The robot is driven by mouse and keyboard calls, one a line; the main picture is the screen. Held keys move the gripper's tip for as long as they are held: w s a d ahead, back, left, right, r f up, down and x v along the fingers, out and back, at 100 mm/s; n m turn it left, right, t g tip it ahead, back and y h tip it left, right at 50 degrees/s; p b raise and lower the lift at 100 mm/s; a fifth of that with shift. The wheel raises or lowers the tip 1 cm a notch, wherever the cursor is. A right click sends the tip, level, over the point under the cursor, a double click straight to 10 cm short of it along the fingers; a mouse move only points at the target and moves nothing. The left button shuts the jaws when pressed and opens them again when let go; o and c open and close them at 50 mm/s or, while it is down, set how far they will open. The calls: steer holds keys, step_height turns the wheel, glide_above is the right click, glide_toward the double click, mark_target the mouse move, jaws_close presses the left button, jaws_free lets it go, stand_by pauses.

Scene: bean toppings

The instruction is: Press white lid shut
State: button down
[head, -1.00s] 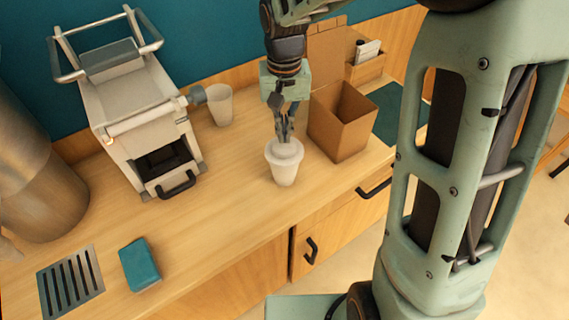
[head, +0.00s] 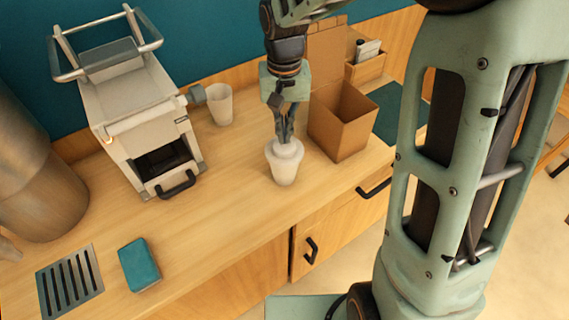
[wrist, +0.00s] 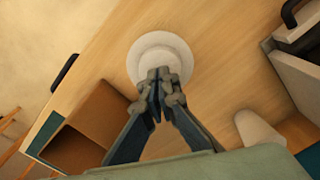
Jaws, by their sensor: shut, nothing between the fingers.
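The white lid (head: 285,149) sits on top of a white cup (head: 284,171) that stands upright on the wooden counter. My gripper (head: 284,140) is shut and empty, pointing down with its fingertips at the top of the lid. In the wrist view the lid (wrist: 150,52) shows as a round white disc, and the fingertips of my gripper (wrist: 158,78) cover its lower part. Whether the lid is fully seated around its rim cannot be told.
An open cardboard box (head: 342,122) stands just right of the cup. A second, translucent cup (head: 219,105) stands behind left, beside a grey-white machine (head: 140,115). The counter left of the cup is clear.

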steer(key=shift+f+b, duration=0.55)
steer(key=shift+f, duration=0.25)
steer(key=shift+r, duration=0.1)
step_height(320, 180, up, 5)
steer(key=p, duration=0.4)
stand_by(0.4)
